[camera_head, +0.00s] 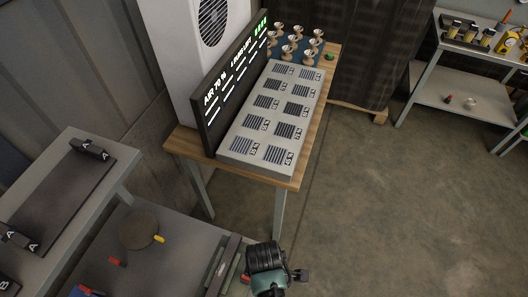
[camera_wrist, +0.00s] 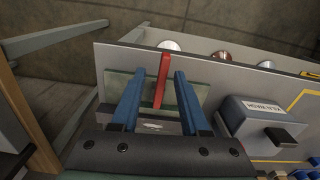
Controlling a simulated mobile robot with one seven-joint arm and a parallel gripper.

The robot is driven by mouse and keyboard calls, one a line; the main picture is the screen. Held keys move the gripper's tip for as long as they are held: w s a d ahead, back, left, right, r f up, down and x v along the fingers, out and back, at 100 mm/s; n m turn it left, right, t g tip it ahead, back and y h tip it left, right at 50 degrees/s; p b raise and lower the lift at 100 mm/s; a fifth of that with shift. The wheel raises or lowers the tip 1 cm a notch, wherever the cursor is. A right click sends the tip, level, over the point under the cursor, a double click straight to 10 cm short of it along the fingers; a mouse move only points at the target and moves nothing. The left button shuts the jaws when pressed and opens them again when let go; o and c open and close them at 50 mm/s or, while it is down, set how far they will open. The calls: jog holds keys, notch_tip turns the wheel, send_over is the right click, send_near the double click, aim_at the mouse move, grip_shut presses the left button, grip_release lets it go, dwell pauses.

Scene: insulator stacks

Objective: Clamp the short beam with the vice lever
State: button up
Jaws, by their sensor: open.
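In the wrist view the red vice lever (camera_wrist: 162,78) stands upright between the two blue fingers of my gripper (camera_wrist: 156,75). The fingers are open, one on each side of the lever, with gaps showing between. Behind them lies a flat greenish piece (camera_wrist: 199,92) on a grey surface; I cannot tell whether it is the short beam or part of the vice. In the head view my dark wrist (camera_head: 266,258) is at the bottom centre, beside a long grey-green piece (camera_head: 218,265). A small red part (camera_head: 245,279) shows beside my wrist. The fingertips are hidden there.
A round disc (camera_head: 139,229) lies on the lower left bench. A wooden table (camera_head: 290,180) holds a slotted grey panel (camera_head: 253,148). Open floor lies right.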

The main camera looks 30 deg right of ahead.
notch_tip(320, 180, up, 12)
jog(key=shift+f+b, duration=0.25)
jog(key=shift+b, duration=0.05)
dwell(0.4)
jog(key=w+d+r+m+t+h+b, duration=0.15)
jog(key=w+r+t, duration=0.65)
jog(key=w+r, duration=0.8)
jog(key=w+a+r+m+t, duration=0.1)
jog(key=w+r+t, duration=0.1)
jog(key=r, duration=0.3)
jog(key=w+a+r+m+t+h, duration=0.1)
jog(key=w+r+t, duration=0.15)
jog(key=r, duration=0.35)
jog(key=w+a+r+m+t, duration=0.1)
jog(key=w+r+t, duration=0.15)
jog(key=r, duration=0.25)
jog(key=s+a+r+m+t, duration=0.1)
jog(key=a+r+t, duration=0.2)
jog(key=r, duration=0.6)
jog(key=s+a+r+m+t, duration=0.1)
jog(key=a+r+t, duration=0.15)
jog(key=r, duration=0.75)
jog(key=s+a+r+m+t+y+b, duration=0.1)
jog(key=s+a+r+m+t+y, duration=0.1)
jog(key=s+r+t, duration=0.5)
jog(key=s+a+r, duration=0.1)
jog(key=s+r, duration=0.2)
jog(key=r, duration=0.3)
jog(key=shift+s+a+r, duration=0.15)
jog(key=shift+r, duration=0.05)
